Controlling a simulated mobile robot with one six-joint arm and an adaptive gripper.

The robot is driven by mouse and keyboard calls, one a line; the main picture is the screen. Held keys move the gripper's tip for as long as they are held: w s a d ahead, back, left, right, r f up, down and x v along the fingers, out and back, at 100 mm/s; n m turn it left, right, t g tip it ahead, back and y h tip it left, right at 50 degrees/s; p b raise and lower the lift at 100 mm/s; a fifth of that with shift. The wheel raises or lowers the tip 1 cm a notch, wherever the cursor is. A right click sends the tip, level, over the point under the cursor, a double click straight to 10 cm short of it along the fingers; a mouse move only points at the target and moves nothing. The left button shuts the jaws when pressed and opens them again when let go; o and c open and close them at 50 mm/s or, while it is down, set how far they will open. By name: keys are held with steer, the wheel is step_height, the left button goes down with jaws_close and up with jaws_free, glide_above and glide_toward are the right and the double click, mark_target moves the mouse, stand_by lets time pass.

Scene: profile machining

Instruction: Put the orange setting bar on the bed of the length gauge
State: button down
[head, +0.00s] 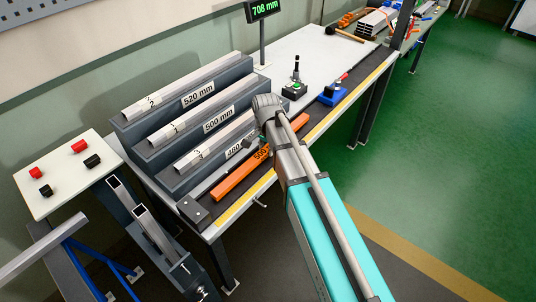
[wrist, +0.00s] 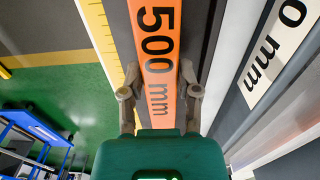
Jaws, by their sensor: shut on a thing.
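The orange setting bar (head: 235,180), marked 500 mm, lies lengthwise along the dark bed of the length gauge (head: 283,134). Its left end is close to the black end block (head: 193,211). I cannot tell whether it touches the bed or hangs just above it. In the wrist view the bar (wrist: 158,65) runs straight between my fingers. My gripper (wrist: 160,98) is shut on its sides.
A stepped rack (head: 160,160) with profiles labelled 520 mm and 500 mm, plus a partly hidden lower label, stands right behind the bar. A button panel (head: 65,172) is at left. A black-handled device (head: 295,80) stands on the table. The green floor at right is clear.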

mark_target(266, 149)
steer(key=shift+f+b, duration=0.3)
steer(key=shift+f, duration=0.25)
steer(key=shift+c, duration=1.6)
jaws_free()
steer(key=shift+f, duration=0.1)
step_height(266, 149, up, 12)
steer(key=p, duration=1.2)
steer(key=s+d+n, duration=0.3)
steer(key=s+d, duration=0.3)
steer(key=d, duration=0.4)
steer(key=s+d+n, duration=0.4)
steer(key=s+d, duration=0.3)
steer(key=d, duration=0.3)
steer(key=shift+n, duration=0.3)
